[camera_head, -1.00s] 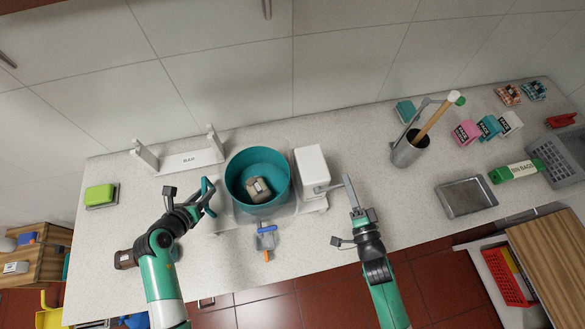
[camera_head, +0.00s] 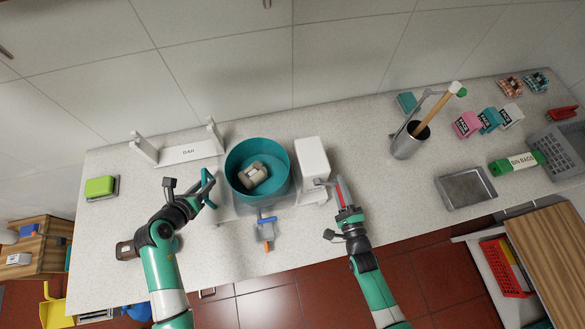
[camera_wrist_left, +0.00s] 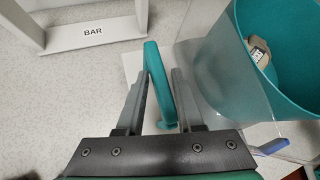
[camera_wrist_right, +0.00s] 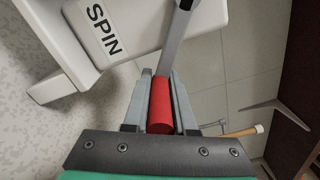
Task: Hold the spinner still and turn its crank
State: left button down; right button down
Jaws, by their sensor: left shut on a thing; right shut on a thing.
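The spinner has an open teal drum (camera_head: 240,158) and a white housing (camera_head: 312,160) on its right, marked SPIN in the right wrist view (camera_wrist_right: 105,30). A grey-brown block with a pale label (camera_head: 252,176) lies inside the drum. My left gripper (camera_head: 207,188) is at the spinner's left side, with its fingers around the upright teal handle (camera_wrist_left: 158,85). My right gripper (camera_head: 340,190) is at the right, shut on the red crank knob (camera_wrist_right: 160,105). The grey crank arm (camera_wrist_right: 180,35) runs from the knob toward the housing. The hub is not clear.
A white rack marked BAR (camera_head: 190,152) stands at the back left, near a green sponge (camera_head: 100,187). A blue-grey item with an orange end (camera_head: 265,232) is in front of the drum. A metal pot (camera_head: 408,142) and a tray (camera_head: 466,188) are to the right.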

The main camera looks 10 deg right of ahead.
jog(key=shift+a+f+m, duration=0.25)
jog(key=shift+m, duration=0.05)
dwell(0.4)
jog(key=c, duration=0.7)
grip_release()
jog(key=shift+c, duration=0.2)
jog(key=s, duration=1.1)
jog(key=shift+s, duration=0.35)
